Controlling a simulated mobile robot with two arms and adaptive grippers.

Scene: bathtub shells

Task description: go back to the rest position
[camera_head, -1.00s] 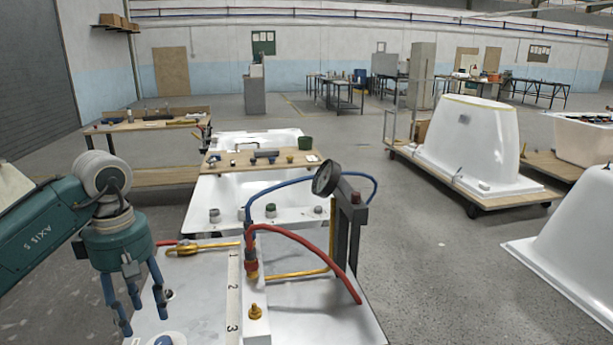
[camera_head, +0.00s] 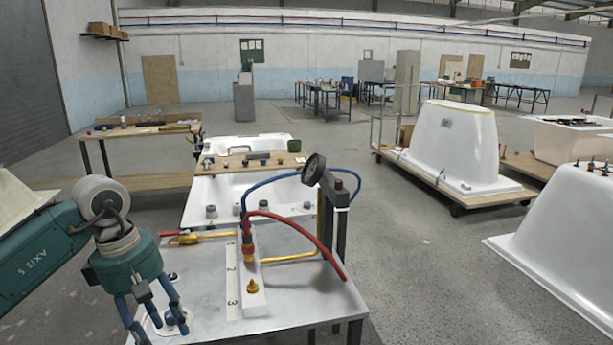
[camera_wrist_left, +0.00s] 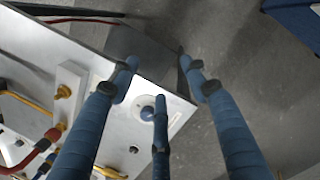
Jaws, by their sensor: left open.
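My left gripper (camera_head: 157,326), teal with blue fingers, hangs over the near left corner of the metal-topped test table (camera_head: 300,310). Its fingers are spread and hold nothing. In the left wrist view the open fingers (camera_wrist_left: 160,75) reach over the table's corner and the floor beyond. A round white knob with a blue centre (camera_wrist_left: 147,113) lies on the table partly behind one finger; it also shows in the head view (camera_head: 177,317). I cannot tell whether the finger touches it. My right gripper is not in view.
The table carries a pressure gauge (camera_head: 313,170), a red hose (camera_head: 305,230), a blue hose (camera_head: 290,176) and a brass valve (camera_head: 187,238). A bathtub (camera_head: 240,192) stands behind it. A tub shell (camera_head: 455,150) sits on a cart at the right. Concrete floor between is clear.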

